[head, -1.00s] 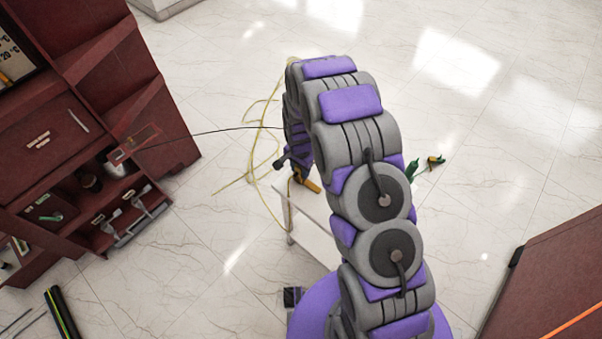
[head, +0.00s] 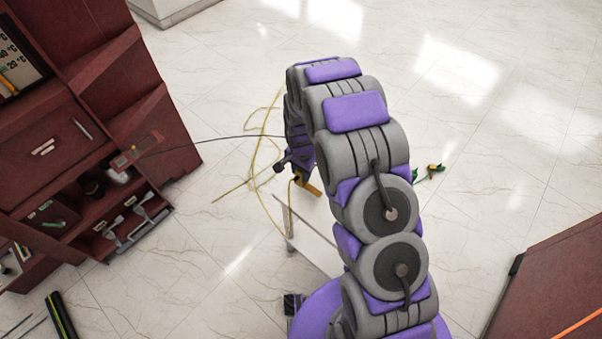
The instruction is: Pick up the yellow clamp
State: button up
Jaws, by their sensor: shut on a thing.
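The yellow clamp (head: 312,188) shows as a small yellow piece at the end of my arm, left of the arm's middle and over the back of a white table. My gripper (head: 297,177) is shut on it. The fingers are small and dark here, and my arm hides part of the clamp, so the exact grip is hard to see. A thin yellow cable (head: 256,160) runs near the clamp and lies in loose loops on the floor behind and left of it.
The white table (head: 312,243) is partly behind my arm. A dark red cabinet (head: 85,150) with open shelves stands at left, with a thin black cable running from it towards my arm. Small green and yellow items (head: 433,171) lie at right. Another red cabinet (head: 550,270) stands lower right.

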jog(key=s+r+p, duration=0.1)
jog(key=s+p, duration=0.2)
jog(key=s, duration=1.2)
notch_tip(320, 180, up, 7)
jog(key=p, duration=0.3)
jog(key=shift+s, duration=0.4)
jog(key=shift+f, duration=0.1)
